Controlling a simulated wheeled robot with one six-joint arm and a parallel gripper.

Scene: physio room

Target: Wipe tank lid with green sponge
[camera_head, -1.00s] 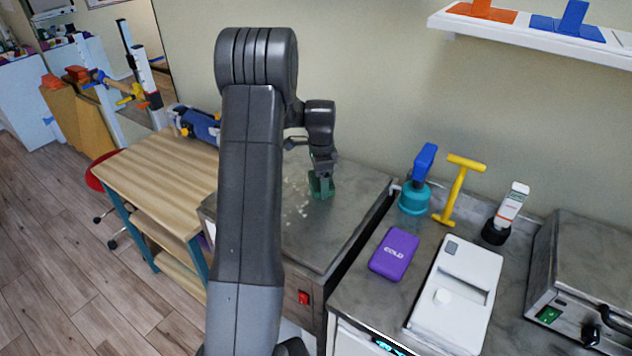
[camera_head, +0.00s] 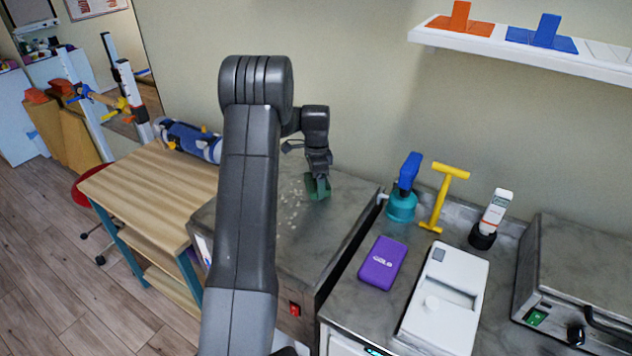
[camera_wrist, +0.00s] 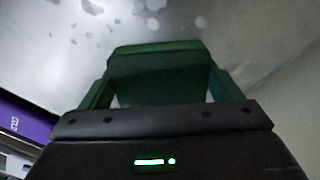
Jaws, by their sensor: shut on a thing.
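The tank lid (camera_head: 335,225) is the grey metal top left of the counter. Pale spots are scattered on it beside my arm, and some also show at the top of the wrist view. My gripper (camera_head: 318,182) is over the back part of the lid, pointing down. It is shut on the green sponge (camera_head: 319,190), which fills the space between the fingers in the wrist view (camera_wrist: 158,75). The sponge is at or close to the lid surface; I cannot tell whether it touches. My arm hides part of the lid's left side.
Right of the lid, the counter holds a purple cold pack (camera_head: 383,263), a teal-based bottle (camera_head: 402,203), a yellow T-handle (camera_head: 443,197), a white device (camera_head: 447,298) and a grey metal unit (camera_head: 580,270). A wooden table (camera_head: 150,190) stands left. A wall shelf (camera_head: 520,50) is above right.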

